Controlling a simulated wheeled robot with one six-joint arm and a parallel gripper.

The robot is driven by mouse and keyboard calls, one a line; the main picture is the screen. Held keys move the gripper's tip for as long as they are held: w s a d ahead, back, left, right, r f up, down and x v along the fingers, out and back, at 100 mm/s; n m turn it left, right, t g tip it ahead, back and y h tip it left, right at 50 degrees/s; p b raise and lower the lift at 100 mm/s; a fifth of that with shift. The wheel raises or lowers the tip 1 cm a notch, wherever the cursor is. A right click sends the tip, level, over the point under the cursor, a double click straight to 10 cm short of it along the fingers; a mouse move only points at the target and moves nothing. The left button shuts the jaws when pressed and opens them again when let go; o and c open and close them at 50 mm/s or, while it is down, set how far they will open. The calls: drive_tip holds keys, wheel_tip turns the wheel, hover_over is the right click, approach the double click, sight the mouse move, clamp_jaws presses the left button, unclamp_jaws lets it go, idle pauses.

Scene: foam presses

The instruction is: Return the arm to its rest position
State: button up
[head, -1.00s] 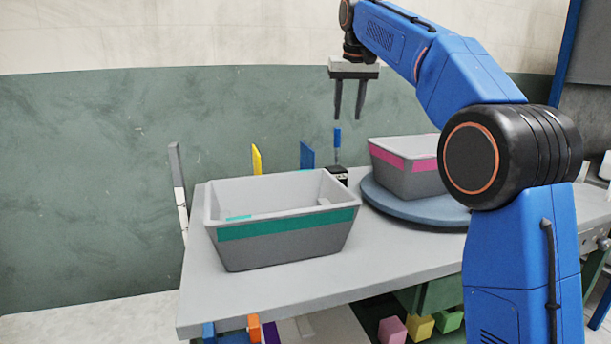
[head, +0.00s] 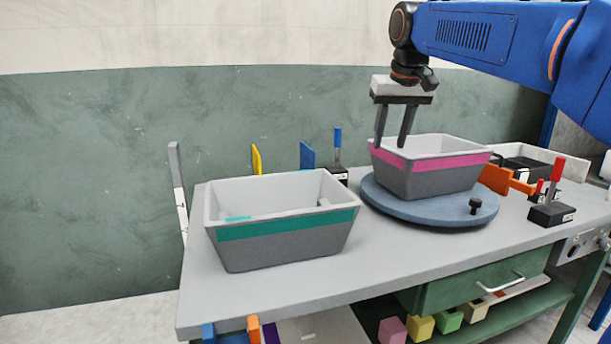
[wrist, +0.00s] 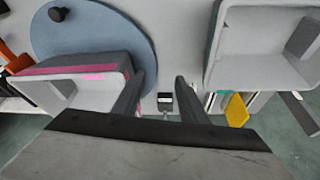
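My gripper (head: 393,142) hangs with its fingers pointing down in the head view, near the left end of the pink-striped bin. Its two dark fingers are apart with nothing between them. In the wrist view the open fingers (wrist: 158,88) show over the table, between the two bins. My blue arm reaches in from the upper right.
A pink-striped bin (head: 425,181) stands on a round blue-grey turntable (head: 400,210). A teal-striped bin (head: 285,232) stands on the grey table (head: 300,290) to the left. Red-handled clamps (head: 551,209) and an orange piece (head: 505,180) are at right. A blue-handled clamp (head: 337,150) is behind.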

drive_tip(key=s+d+f, duration=0.2)
drive_tip(key=s+f, duration=0.8)
drive_tip(key=s, duration=0.1)
drive_tip(key=s+d+f, duration=0.3)
drive_tip(key=s+f, duration=0.8)
drive_tip(key=s+d+f, duration=0.3)
drive_tip(key=s+f, duration=0.7)
drive_tip(key=s, duration=0.2)
drive_tip(key=shift+d+f+m+t, duration=0.15)
drive_tip(key=shift+d+m+t, duration=0.15)
drive_tip(key=shift+m, duration=0.1)
